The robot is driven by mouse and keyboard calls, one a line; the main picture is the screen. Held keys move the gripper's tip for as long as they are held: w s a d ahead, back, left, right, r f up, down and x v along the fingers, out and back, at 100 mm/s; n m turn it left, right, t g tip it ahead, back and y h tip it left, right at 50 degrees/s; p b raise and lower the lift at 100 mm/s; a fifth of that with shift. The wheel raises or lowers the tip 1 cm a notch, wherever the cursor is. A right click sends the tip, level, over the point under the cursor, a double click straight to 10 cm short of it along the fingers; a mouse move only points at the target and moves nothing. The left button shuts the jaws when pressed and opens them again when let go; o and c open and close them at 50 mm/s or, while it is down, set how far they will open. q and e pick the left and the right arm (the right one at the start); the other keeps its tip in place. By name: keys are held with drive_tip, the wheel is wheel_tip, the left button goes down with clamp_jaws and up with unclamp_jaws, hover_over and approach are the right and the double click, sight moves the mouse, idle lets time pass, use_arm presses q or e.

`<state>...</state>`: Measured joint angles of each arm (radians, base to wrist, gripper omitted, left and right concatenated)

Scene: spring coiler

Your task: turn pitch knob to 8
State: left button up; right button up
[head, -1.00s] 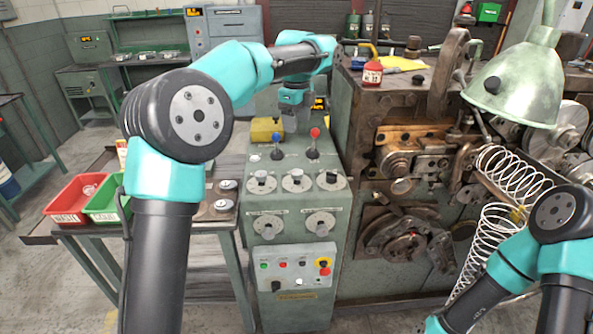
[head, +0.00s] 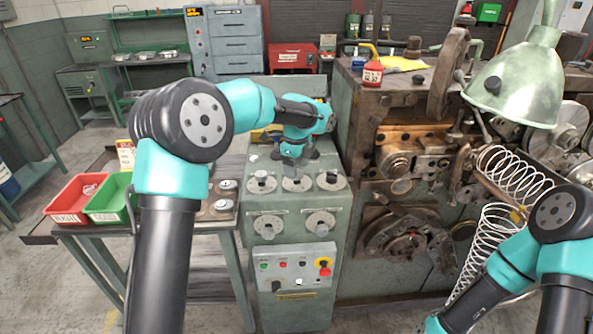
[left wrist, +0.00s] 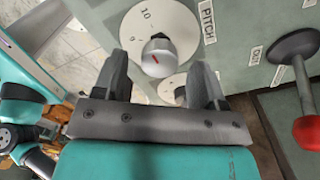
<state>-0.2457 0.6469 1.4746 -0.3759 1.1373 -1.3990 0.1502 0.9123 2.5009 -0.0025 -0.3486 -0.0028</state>
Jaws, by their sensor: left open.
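The pitch knob (left wrist: 158,56) is a round silver knob with a red mark, on a white dial (left wrist: 178,22) with a printed 10, beside a PITCH label (left wrist: 207,20). In the left wrist view my left gripper (left wrist: 162,82) is open, its fingers on either side of the knob's lower part, apart from it. In the head view my left gripper (head: 294,164) hangs low over the green control panel (head: 292,212), just behind the middle upper dial. The arm hides much of the panel's rear. My right gripper is out of view.
A red-ball lever (left wrist: 305,128) stands right of the gripper in the left wrist view. Part of a second dial (left wrist: 173,84) shows between the fingers. Red (head: 70,207) and green (head: 107,205) bins stand left; the coiler (head: 410,170) stands right.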

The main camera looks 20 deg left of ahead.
use_arm(q)
drive_tip(key=shift+f, duration=0.75)
drive_tip(key=shift+c, duration=0.4)
drive_tip(key=c, duration=0.8)
drive_tip(key=shift+c, duration=0.2)
